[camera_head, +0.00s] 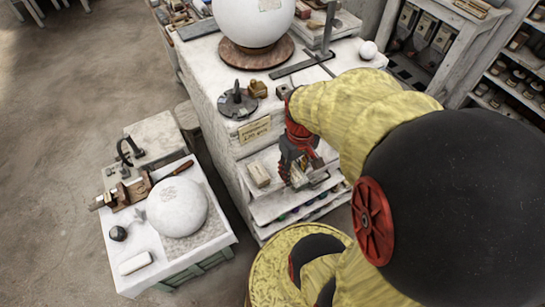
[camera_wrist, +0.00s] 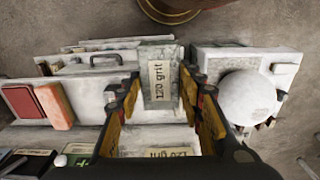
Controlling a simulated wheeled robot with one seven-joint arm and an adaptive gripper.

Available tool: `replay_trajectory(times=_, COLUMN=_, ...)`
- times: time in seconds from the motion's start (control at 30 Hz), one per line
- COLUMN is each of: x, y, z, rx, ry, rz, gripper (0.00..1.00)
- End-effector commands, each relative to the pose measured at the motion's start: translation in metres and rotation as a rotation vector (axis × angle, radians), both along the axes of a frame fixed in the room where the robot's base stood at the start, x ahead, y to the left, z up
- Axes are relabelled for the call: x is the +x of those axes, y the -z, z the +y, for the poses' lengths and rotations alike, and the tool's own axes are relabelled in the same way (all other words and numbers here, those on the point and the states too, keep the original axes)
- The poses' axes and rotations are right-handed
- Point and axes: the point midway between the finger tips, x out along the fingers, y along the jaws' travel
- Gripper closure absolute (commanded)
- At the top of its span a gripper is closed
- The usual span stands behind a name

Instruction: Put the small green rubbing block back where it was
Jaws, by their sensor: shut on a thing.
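My gripper (camera_wrist: 165,88) is shut on a small grey-green block (camera_wrist: 160,97) with a pale "120 grit" label, seen between the fingers in the wrist view. In the head view my red and dark gripper (camera_head: 298,165) is at the front of the white bench, over its pulled-out shelf; the block is too hidden there to make out. A second "120 grit" label (camera_wrist: 168,153) lies near the bottom of the wrist view, partly covered by my gripper. I cannot tell whether the held block touches the surface under it.
A red block (camera_wrist: 22,101) and an orange block (camera_wrist: 55,106) lie left of my gripper. A pale block (camera_head: 258,173) sits on the shelf (camera_head: 262,208). A cart with a white sphere (camera_head: 177,207) stands to the left. The bench top holds a large sphere (camera_head: 252,18) and tools.

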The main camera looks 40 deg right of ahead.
Motion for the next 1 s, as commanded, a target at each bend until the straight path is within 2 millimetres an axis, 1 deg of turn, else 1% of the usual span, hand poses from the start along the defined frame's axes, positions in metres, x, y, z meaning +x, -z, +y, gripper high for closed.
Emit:
replay_trajectory(times=0.4, x=0.075, y=0.040, z=-0.037, rx=0.002, ry=-0.002, rz=0.003, gripper=0.95)
replay_trajectory(times=0.5, x=0.088, y=0.059, z=-0.043, rx=0.003, ry=0.000, rz=0.004, gripper=0.95)
replay_trajectory(times=0.6, x=0.100, y=0.074, z=-0.050, rx=0.002, ry=0.000, rz=0.003, gripper=0.95)
replay_trajectory(times=0.73, x=0.110, y=0.086, z=-0.055, rx=0.001, ry=0.000, rz=0.002, gripper=0.95)
replay_trajectory(times=0.93, x=0.116, y=0.095, z=-0.058, rx=0.000, ry=0.000, rz=0.000, gripper=0.95)
replay_trajectory(times=1.0, x=0.118, y=0.102, z=-0.059, rx=0.002, ry=0.000, rz=0.003, gripper=0.95)
